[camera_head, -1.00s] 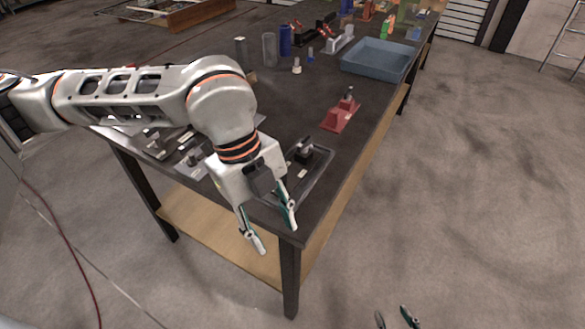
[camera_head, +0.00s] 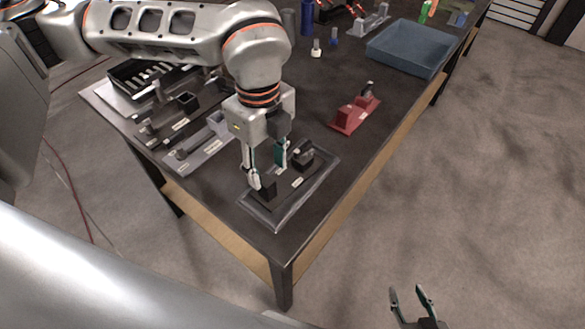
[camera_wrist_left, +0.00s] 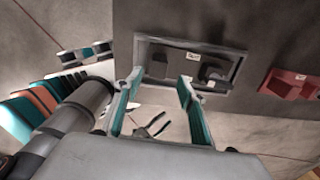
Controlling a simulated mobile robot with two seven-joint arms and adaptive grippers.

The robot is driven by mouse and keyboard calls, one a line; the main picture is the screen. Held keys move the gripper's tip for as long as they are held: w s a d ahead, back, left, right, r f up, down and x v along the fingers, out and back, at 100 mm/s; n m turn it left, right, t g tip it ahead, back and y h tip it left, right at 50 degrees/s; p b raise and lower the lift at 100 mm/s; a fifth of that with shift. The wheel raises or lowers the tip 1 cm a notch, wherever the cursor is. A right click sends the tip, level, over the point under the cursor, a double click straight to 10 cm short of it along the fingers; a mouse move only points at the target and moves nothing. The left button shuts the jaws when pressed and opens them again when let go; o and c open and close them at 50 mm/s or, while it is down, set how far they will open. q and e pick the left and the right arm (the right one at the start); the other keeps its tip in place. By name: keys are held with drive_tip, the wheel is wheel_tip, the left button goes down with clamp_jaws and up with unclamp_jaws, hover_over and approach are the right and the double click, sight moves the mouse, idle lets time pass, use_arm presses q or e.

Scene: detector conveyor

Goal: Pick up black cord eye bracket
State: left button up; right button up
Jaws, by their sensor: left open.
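Two dark pieces stand on a shallow black tray (camera_head: 287,215) near the table's front corner: a black block (camera_head: 268,190) and a black fitting (camera_head: 303,154). I cannot tell for certain which is the black cord eye bracket. My left gripper (camera_head: 267,172) is open over the tray, its fingers close to the block and partly hiding it. The left wrist view shows both the block (camera_wrist_left: 157,67) and the fitting (camera_wrist_left: 212,72) beyond the open fingers (camera_wrist_left: 160,80), with nothing between them. My right gripper (camera_head: 407,290) is open and empty, low at the bottom right, away from the table.
A blue bin (camera_head: 408,48) lies farther back. Left of the tray are more holders with grey and black parts (camera_head: 190,148).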

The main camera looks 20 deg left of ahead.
sight(266, 180)
use_arm(q)
drive_tip(key=shift+s+a+f, duration=0.1)
drive_tip(key=shift+s+f, duration=0.05)
drive_tip(key=shift+f, duration=0.75)
wheel_tip(266, 180, down, 5)
drive_tip(key=shift+a+r+p, duration=0.1)
drive_tip(key=shift+a+p, duration=0.05)
drive_tip(key=shift+p, duration=0.2)
clamp_jaws()
